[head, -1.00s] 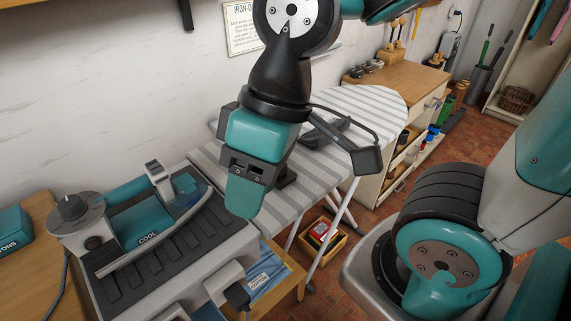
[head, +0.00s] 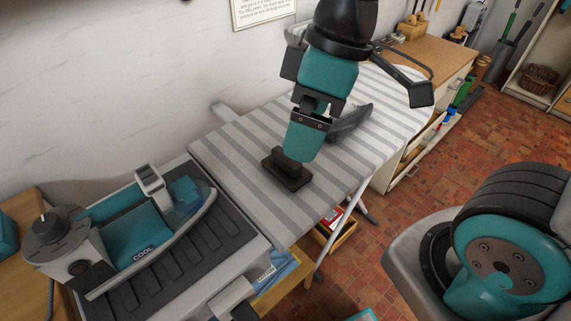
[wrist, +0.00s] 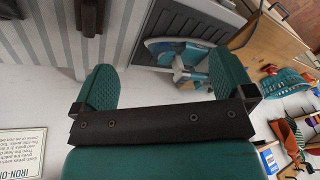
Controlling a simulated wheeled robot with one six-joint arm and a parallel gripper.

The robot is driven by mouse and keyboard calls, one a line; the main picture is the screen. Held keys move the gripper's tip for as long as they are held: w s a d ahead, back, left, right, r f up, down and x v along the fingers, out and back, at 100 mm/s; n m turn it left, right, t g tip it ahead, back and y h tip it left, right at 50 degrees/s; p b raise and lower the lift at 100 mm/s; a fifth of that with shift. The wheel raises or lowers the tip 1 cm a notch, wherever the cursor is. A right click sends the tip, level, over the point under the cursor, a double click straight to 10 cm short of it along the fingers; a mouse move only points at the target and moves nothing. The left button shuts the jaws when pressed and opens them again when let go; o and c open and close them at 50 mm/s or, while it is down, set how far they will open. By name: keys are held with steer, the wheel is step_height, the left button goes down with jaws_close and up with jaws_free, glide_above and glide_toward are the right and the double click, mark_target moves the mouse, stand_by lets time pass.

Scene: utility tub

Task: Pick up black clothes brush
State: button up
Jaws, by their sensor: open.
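The black clothes brush (head: 287,178) appears to be the dark piece with a flat base and raised block on the striped ironing board (head: 240,165), near its front end. My gripper (head: 302,150) hangs over the board just above and beside it in the head view, partly overlapping it. In the wrist view my gripper (wrist: 165,78) has its two teal fingers wide apart with nothing between them. Dark shapes (wrist: 122,22) show at the upper left there, cut off by the edge; I cannot tell for certain whether they are the brush.
A dark grey curved object (head: 350,123) lies on the board behind my gripper. An iron station (head: 150,235) with a teal iron stands at the left. A wall is behind the board. A wooden cabinet (head: 435,48) stands beyond it; open brick floor (head: 400,210) lies to the right.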

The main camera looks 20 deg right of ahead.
steer(key=w+d+f+n+h+b, duration=0.1)
steer(key=w+d+f+n+h, duration=0.1)
steer(key=w+n, duration=0.4)
steer(key=w+d+f+n+h+b, duration=0.1)
steer(key=w+f+n, duration=0.1)
steer(key=w+n, duration=0.45)
steer(key=shift+m, duration=0.75)
steer(key=f, duration=0.8)
steer(key=w+f, duration=0.1)
steer(key=f, duration=0.3)
steer(key=shift+w+d+p, duration=0.1)
steer(key=shift+d+p, duration=0.1)
steer(key=shift+p, duration=0.2)
step_height(320, 180, down, 5)
steer(key=shift+a+f+p, duration=0.1)
steer(key=shift+a+p, duration=0.05)
steer(key=shift+p, duration=0.25)
steer(key=c, duration=0.8)
step_height(320, 180, up, 20)
